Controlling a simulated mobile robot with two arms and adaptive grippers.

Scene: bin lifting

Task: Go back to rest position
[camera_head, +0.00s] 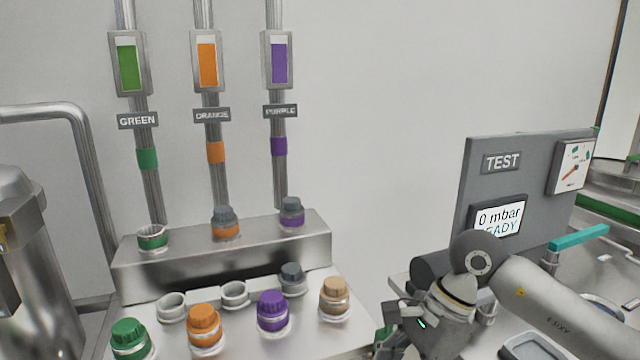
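My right arm comes in from the right edge and bends down in front of the grey test panel (490,185). My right gripper (390,340) is low at the bottom edge, right of the white table with the caps. Its fingertips are cut off or hidden, so I cannot tell whether it is open or holds anything. My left gripper is not in view.
Green (130,338), orange (204,326), purple (272,311) and tan (335,298) capped items stand on the white table. Behind is a metal block (225,262) with three coloured ports under labelled pipes. A teal handle (579,237) is at right.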

